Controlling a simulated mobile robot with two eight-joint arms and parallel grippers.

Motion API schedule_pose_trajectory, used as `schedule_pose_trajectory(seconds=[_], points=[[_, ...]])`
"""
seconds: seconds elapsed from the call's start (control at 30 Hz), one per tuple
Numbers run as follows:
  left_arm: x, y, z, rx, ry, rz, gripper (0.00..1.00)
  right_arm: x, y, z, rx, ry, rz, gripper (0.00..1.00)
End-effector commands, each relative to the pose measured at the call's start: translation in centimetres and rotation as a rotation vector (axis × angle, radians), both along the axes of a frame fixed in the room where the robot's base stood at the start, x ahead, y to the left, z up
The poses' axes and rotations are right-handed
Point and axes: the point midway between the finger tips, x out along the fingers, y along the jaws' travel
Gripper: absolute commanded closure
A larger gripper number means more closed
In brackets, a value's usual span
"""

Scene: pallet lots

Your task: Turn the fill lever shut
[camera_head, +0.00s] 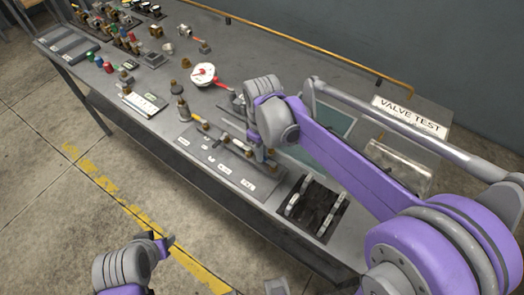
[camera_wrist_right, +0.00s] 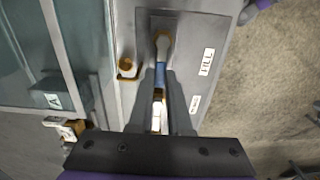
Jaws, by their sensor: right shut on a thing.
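The fill lever (camera_wrist_right: 161,74) shows in the right wrist view as a blue-sleeved handle running from a brass pivot (camera_wrist_right: 162,43). A white label reading FILL (camera_wrist_right: 207,62) is on the grey plate to its right. My right gripper (camera_wrist_right: 164,80) is shut on the lever, with one dark finger on each side. In the head view my right gripper (camera_head: 262,152) is down at the labelled valve plate (camera_head: 222,162), and my arm hides much of the lever. My left gripper (camera_head: 166,243) is off the bench at the lower left; its fingers are too unclear to judge.
A white gauge (camera_head: 203,73) with a red part stands behind the valve plate. A black tray (camera_head: 318,207) with metal bars lies to the right. Several fittings crowd the bench's far left. A VALVE TEST sign (camera_head: 409,115) is at the back right. The floor in front is open.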

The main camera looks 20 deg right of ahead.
Motion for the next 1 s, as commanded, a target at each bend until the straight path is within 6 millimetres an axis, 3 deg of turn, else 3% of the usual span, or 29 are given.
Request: schedule_pose_trajectory(seconds=[0.13, 0.17, 0.3, 0.33, 0.73, 1.0], points=[[0.0, 0.0, 0.0, 0.000, 0.000, 0.000, 0.50, 0.1, 0.0, 0.1, 0.000, -0.001, -0.001, 1.00], [0.0, 0.0, 0.0, 0.000, 0.000, 0.000, 0.50, 0.1, 0.0, 0.1, 0.000, -0.001, -0.001, 0.80], [0.0, 0.0, 0.0, 0.000, 0.000, 0.000, 0.50, 0.0, 0.0, 0.0, -0.001, -0.001, -0.001, 0.55], [0.0, 0.0, 0.0, 0.000, 0.000, 0.000, 0.50, 0.0, 0.0, 0.0, -0.001, -0.001, -0.001, 0.53], [0.0, 0.0, 0.0, 0.000, 0.000, 0.000, 0.50, -0.1, 0.1, 0.0, -0.002, -0.001, 0.053, 0.53], [0.0, 0.0, 0.1, 0.000, 0.000, 0.000, 0.50, -1.1, 1.0, 0.0, -0.001, -0.001, 0.381, 0.53]])
